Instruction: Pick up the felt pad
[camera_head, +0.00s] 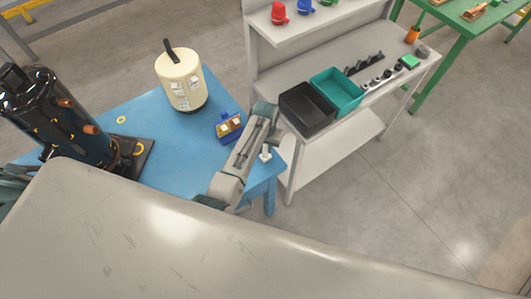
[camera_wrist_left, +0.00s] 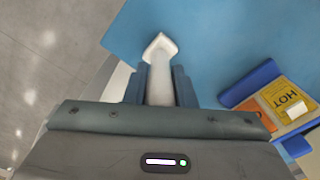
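My left gripper (camera_head: 264,156) is low near the right corner of the blue table (camera_head: 180,145). In the left wrist view its two blue-grey fingers (camera_wrist_left: 160,88) press in from both sides on a narrow white piece (camera_wrist_left: 160,62) with a pointed, arrow-like end. The piece also shows as a small white shape in the head view (camera_head: 266,153). I cannot tell whether it is the felt pad, and no other thing is clearly a felt pad. My left forearm hides part of the table. My right gripper is out of view.
A blue holder (camera_head: 222,131) with HOT tags (camera_wrist_left: 291,102) stands close beside the gripper. A cream tank (camera_head: 180,80) and black compressor (camera_head: 50,115) stand farther left. A shelf holds a black bin (camera_head: 308,110) and teal bin (camera_head: 338,92). Bare table lies between.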

